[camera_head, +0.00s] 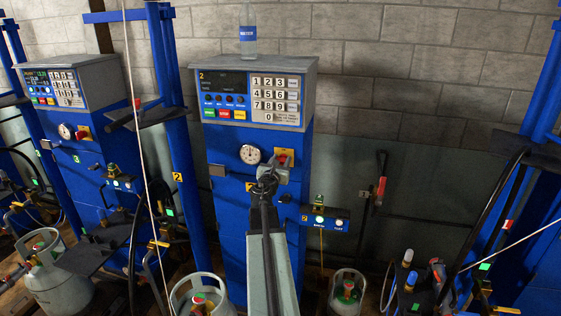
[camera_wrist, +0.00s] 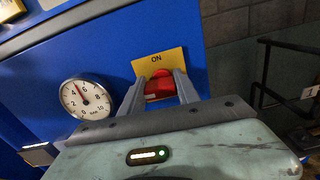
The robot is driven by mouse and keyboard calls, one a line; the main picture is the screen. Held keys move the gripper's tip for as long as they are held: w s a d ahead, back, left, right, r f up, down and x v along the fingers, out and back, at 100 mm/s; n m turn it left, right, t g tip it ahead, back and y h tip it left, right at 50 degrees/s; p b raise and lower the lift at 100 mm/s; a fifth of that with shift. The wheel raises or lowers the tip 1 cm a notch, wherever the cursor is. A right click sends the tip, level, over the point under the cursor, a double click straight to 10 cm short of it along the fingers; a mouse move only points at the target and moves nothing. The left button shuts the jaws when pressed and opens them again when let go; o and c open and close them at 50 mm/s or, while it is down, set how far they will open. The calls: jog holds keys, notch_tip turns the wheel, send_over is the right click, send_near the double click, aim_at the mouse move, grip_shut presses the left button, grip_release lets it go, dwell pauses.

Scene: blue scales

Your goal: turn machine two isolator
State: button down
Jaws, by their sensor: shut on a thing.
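Machine two (camera_head: 226,185) is a blue scale cabinet with a grey head in the middle of the head view. Its isolator (camera_head: 284,157) is a red knob on a yellow plate on the cabinet front, right of the round gauge; the gripper partly covers it in the head view. The wrist view shows the red isolator (camera_wrist: 159,82) between the fingers, below a yellow plate (camera_wrist: 160,62) marked "ON". My gripper (camera_wrist: 160,88) is shut on the knob, one finger on each side; it also shows in the head view (camera_head: 275,167). The knob's exact angle is hard to tell.
The gauge (camera_wrist: 86,99) sits close left of my gripper. A small lamp box (camera_head: 325,219) juts out at the cabinet's lower right. A bottle (camera_head: 248,38) stands on the head. Gas cylinders (camera_head: 198,295) stand below. Another blue scale (camera_head: 75,150) is at left.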

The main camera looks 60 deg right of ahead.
jog(key=m, duration=0.4)
jog(key=shift+a+m, duration=0.1)
jog(key=shift+m, duration=0.3)
jog(key=m, duration=0.4)
jog(key=shift+s, duration=0.15)
jog(key=m, duration=0.4)
jog(key=shift+s+m, duration=0.1)
jog(key=shift+m, duration=0.3)
jog(key=shift+s+f+m, duration=0.1)
jog(key=shift+m, duration=1.7)
jog(key=c, duration=0.9)
grip_release()
